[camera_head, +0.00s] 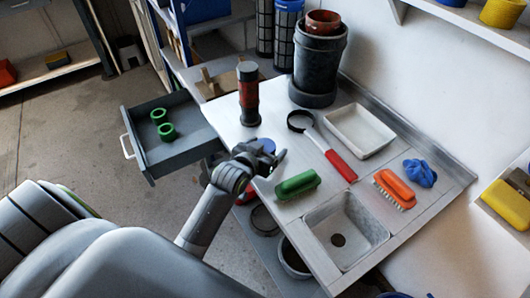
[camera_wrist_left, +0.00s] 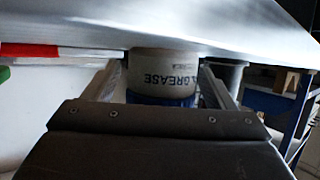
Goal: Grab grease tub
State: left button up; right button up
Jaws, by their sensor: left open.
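The grease tub (camera_wrist_left: 165,78) is white with a dark GREASE label and a blue band, and shows in the left wrist view between the two fingers. In the head view a small blue round patch (camera_head: 267,145) beside my left gripper looks like part of the tub, mostly hidden by the gripper. My left gripper (camera_head: 271,160) is at the left edge of the grey worktop, its fingers apart on either side of the tub. I cannot tell whether either finger touches it. My right gripper is not in view.
A green brush (camera_head: 297,185) lies close right of the gripper. A dark red cylinder (camera_head: 248,95) stands behind. An open drawer (camera_head: 185,155) juts out left.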

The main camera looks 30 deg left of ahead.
pick_arm(q)
jog(key=shift+w+f, duration=0.1)
jog(key=shift+w, duration=0.2)
jog(key=c, duration=1.1)
jog(key=shift+o, duration=0.2)
